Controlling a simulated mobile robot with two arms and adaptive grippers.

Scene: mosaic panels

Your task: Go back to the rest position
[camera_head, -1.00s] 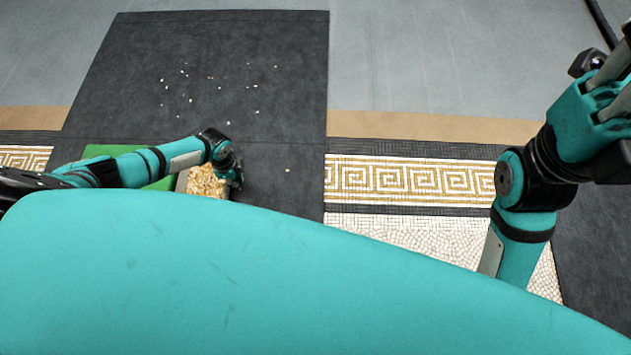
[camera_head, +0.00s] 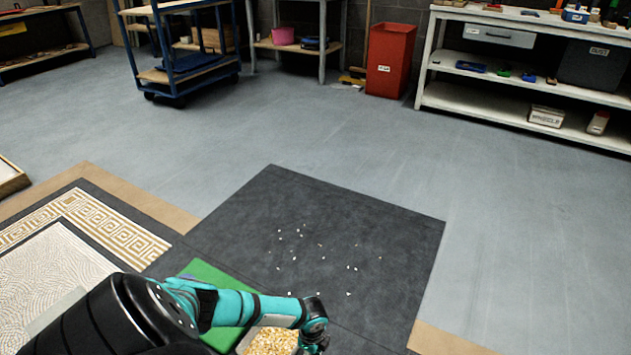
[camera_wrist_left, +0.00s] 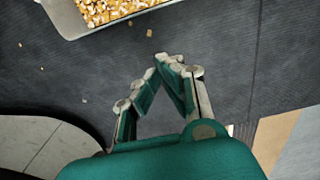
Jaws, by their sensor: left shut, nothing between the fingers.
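My left arm comes in from the lower left of the head view. Its gripper (camera_head: 318,346) is at the bottom edge, beside the right end of a tray of small yellow and white chips (camera_head: 270,343). In the left wrist view the left gripper (camera_wrist_left: 168,62) has its fingertips together with nothing between them. It is over the dark mat, apart from the chip tray (camera_wrist_left: 66,22) at the top. My right gripper is not in view.
A green mat (camera_head: 213,277) lies beside the tray. Loose chips are scattered on the dark mat (camera_head: 385,222). A mosaic panel (camera_head: 55,265) lies at the left. A blue cart (camera_head: 180,72), red bin (camera_head: 389,60) and shelving (camera_head: 480,97) stand at the back. The grey floor between is clear.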

